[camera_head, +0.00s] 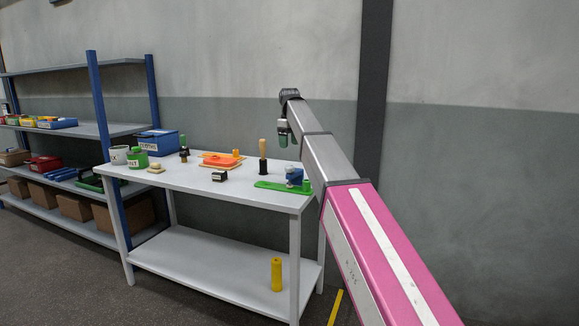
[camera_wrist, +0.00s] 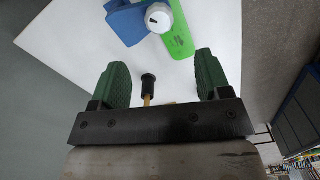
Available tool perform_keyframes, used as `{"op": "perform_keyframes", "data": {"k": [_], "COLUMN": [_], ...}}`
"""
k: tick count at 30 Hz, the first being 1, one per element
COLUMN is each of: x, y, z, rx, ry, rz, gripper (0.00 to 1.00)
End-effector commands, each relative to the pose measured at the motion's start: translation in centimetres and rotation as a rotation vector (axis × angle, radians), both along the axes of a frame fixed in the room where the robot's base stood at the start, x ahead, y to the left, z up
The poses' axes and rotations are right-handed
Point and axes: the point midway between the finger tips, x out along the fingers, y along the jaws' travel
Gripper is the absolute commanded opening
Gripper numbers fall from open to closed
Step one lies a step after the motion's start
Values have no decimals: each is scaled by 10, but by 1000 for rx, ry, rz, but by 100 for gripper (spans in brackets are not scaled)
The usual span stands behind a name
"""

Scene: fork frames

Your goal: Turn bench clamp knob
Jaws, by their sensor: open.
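The bench clamp (camera_head: 294,174) is a small blue body on a green plate near the right end of the white bench. In the wrist view, the blue clamp body (camera_wrist: 126,22) is at the top edge, beside the round white knob (camera_wrist: 159,17), which has a dark mark on it. The green plate (camera_wrist: 181,40) is to the knob's right. My gripper (camera_head: 283,139) is open and empty above the bench, up and left of the clamp. In the wrist view its green fingers (camera_wrist: 162,66) are spread wide, and the knob is beyond their tips, apart from them.
A black tool with a wooden handle (camera_head: 263,158) stands left of the clamp; it also shows between my fingers in the wrist view (camera_wrist: 148,84). A small dark block (camera_head: 219,176), an orange item (camera_head: 220,160) and a blue bin (camera_head: 158,141) are farther left on the bench (camera_head: 225,191).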

Motion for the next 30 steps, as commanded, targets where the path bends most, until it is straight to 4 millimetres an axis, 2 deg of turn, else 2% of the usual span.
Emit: {"op": "perform_keyframes", "data": {"k": [4, 8, 15, 21, 30], "x": [-1, -2, -2, -1, 0], "y": [0, 0, 0, 0, 0], "z": [-7, -23, -66, -94, -108], "rx": [0, 0, 0, 0, 1], "ry": [2, 4, 2, 2, 1], "rz": [5, 5, 4, 4, 4], "gripper": [70, 70, 70, 70, 70]}}
